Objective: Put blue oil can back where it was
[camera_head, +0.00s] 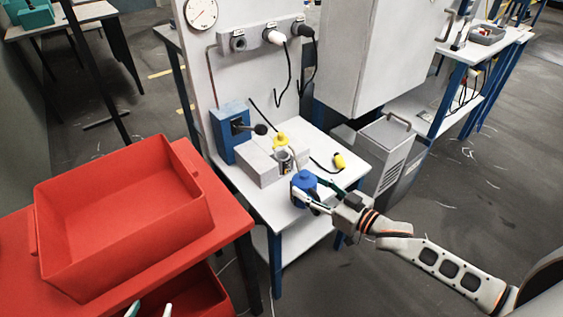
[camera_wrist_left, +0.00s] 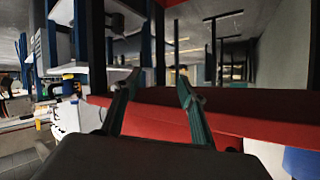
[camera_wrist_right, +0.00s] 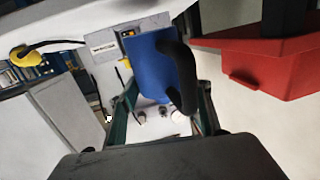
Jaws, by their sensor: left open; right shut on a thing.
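The blue oil can (camera_head: 305,181) is at the front edge of the small white table, beside the grey block. My right gripper (camera_head: 316,193) is shut on it. In the right wrist view the can's blue body (camera_wrist_right: 150,68) and dark curved handle (camera_wrist_right: 183,78) are between the fingers (camera_wrist_right: 166,92). I cannot tell whether the can touches the tabletop. My left gripper (camera_head: 150,310) shows only its fingertips at the bottom of the head view, by the red shelves. In the left wrist view its fingers (camera_wrist_left: 157,82) are apart and empty.
A grey block (camera_head: 258,165), a yellow-topped can (camera_head: 281,141) and a blue box (camera_head: 231,132) stand on the white table (camera_head: 262,205). A yellow-ended cable (camera_head: 339,161) lies to the right. A red bin (camera_head: 85,262) on a red bench fills the left.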

